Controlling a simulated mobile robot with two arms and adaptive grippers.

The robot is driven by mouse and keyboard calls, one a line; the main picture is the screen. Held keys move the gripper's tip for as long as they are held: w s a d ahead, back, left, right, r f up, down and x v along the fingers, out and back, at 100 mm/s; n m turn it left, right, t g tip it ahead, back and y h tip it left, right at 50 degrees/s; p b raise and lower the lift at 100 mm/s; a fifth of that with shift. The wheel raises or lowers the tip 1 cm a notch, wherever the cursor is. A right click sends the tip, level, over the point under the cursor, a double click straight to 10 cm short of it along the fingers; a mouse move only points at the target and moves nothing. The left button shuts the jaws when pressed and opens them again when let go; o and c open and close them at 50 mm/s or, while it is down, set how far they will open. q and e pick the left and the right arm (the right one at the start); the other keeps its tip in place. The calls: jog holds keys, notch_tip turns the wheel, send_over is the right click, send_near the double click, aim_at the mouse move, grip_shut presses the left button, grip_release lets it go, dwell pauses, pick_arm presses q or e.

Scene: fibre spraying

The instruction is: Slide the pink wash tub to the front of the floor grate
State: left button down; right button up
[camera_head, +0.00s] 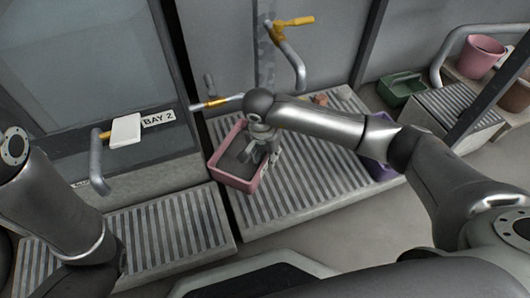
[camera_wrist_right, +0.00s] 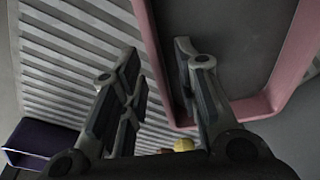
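The pink wash tub (camera_head: 233,182) is a rectangular tray with a dark grey inside. It sits at the left side of the slatted floor grate (camera_head: 325,185), close to the dark post. My right gripper (camera_head: 261,157) is over the tub's right wall. In the right wrist view my right gripper (camera_wrist_right: 158,62) is open, with one finger over the tub's inside and the other over the grate. The tub's pink wall (camera_wrist_right: 150,50) runs between them; I cannot tell whether either finger touches it. My left arm enters at the left, but its gripper is not in view.
A purple bin (camera_head: 380,167) stands at the grate's right edge, partly behind my right arm. A green basket (camera_head: 402,89) and a pink bucket (camera_head: 480,58) are farther right. Pipes with yellow handles (camera_head: 293,22) are behind. Another grate (camera_head: 140,240) lies left. The grate's front part is clear.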

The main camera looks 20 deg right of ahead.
notch_tip(320, 180, down, 2)
jog(key=shift+w+d+f+b, duration=0.1)
jog(key=shift+w+b, duration=0.05)
jog(key=shift+b, duration=0.3)
grip_shut()
dwell(0.4)
